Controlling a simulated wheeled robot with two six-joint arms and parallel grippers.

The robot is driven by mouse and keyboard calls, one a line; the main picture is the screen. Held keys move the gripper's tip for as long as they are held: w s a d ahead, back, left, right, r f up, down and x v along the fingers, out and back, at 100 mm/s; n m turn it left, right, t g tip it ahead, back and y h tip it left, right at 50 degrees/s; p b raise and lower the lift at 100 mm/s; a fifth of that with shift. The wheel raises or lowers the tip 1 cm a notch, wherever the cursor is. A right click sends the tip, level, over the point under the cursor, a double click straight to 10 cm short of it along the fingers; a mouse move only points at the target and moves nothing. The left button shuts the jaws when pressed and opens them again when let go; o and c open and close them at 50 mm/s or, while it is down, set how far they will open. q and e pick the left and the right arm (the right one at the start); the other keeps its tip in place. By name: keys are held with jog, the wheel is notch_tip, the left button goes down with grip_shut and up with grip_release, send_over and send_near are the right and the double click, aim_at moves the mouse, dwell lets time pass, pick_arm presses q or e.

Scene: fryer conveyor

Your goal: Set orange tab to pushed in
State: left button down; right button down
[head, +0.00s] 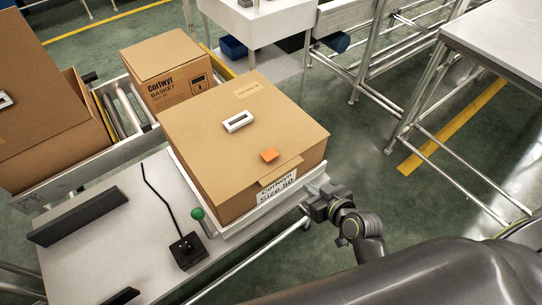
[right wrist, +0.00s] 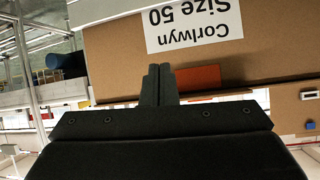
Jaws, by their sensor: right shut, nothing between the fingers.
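The orange tab (head: 269,155) shows at the top of the large cardboard box (head: 215,120), near its front edge, above a small flap and the white "Corlwyn Size 50" label (head: 277,188). My right gripper (head: 309,191) is at the box's front right corner, lower than the tab. In the right wrist view the label (right wrist: 195,22) is upside down, and the right gripper's fingers (right wrist: 158,82) are together and empty. The orange tab (right wrist: 198,77) appears just right of them there; I cannot tell whether they touch. My left gripper is not in view.
A white device (head: 239,121) lies on the box top. A green-knobbed lever (head: 198,214) and a black cabled box (head: 187,251) are at its left. More cardboard boxes (head: 167,68) stand behind on the conveyor. Open floor (head: 370,215) lies to the right.

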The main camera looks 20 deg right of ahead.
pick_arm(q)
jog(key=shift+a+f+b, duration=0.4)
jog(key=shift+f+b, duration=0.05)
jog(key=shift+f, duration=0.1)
pick_arm(e)
jog(key=a+r+n+t+y, duration=0.2)
jog(key=a+r, duration=0.2)
jog(key=r, duration=0.9)
jog(key=shift+r+t, duration=0.25)
jog(key=shift+t, duration=0.05)
jog(key=shift+a, duration=0.15)
send_over(276, 163)
jog(key=shift+w+a+f+p, duration=0.15)
jog(key=shift+f+p, duration=0.1)
jog(key=shift+f, duration=0.4)
jog(key=shift+w+f+p, duration=0.1)
jog(key=shift+f+p, duration=0.1)
jog(key=shift+f, duration=0.4)
notch_tip(276, 163, down, 3)
jog(key=shift+s+r+b, duration=0.1)
jog(key=shift+s+b, duration=0.05)
jog(key=shift+b, duration=0.2)
jog(key=shift+f, duration=0.65)
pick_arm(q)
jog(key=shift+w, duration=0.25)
